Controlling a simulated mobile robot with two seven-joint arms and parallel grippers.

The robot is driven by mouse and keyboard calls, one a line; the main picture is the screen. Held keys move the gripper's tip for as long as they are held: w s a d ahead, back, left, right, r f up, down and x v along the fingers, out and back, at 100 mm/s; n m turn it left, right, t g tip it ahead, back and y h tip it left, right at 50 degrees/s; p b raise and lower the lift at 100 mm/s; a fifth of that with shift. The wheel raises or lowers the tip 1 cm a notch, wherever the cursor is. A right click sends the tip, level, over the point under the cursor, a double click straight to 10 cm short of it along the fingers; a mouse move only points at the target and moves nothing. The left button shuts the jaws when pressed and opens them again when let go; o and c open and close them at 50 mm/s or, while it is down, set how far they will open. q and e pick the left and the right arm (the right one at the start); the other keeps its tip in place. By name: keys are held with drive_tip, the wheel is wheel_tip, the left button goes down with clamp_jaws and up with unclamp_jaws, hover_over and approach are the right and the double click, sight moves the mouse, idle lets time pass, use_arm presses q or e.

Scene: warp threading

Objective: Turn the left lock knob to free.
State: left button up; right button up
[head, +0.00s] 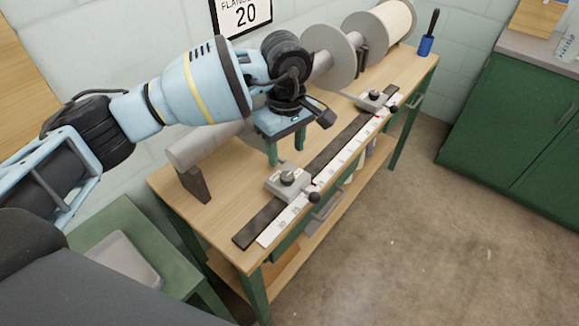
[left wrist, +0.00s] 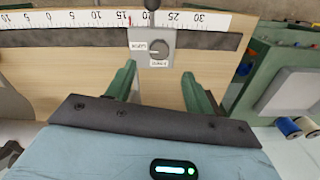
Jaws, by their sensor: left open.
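The left lock knob (head: 287,177) is a dark round knob on the grey left stop block (head: 276,188), which sits on a dark rail (head: 258,222) beside a white ruler (head: 275,232). In the left wrist view the knob (left wrist: 158,47) shows grey, between two small labels too blurred to read surely. My left gripper (head: 286,152) has green fingers pointing down, open and empty, above and slightly behind the block. In the left wrist view its fingertips (left wrist: 159,72) lie either side of the knob's line, apart from it. My right gripper is out of view.
A second block with a knob (head: 373,97) stands farther along the rail. Large grey-flanged rollers (head: 330,55) lie at the bench's back. A green side table with a tray (head: 115,262) is at lower left. Floor is clear at right.

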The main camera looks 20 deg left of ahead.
sight(287, 175)
use_arm(q)
wheel_tip(287, 175, down, 8)
drive_tip(key=shift+r, duration=0.2)
idle(0.3)
drive_tip(key=c, duration=1)
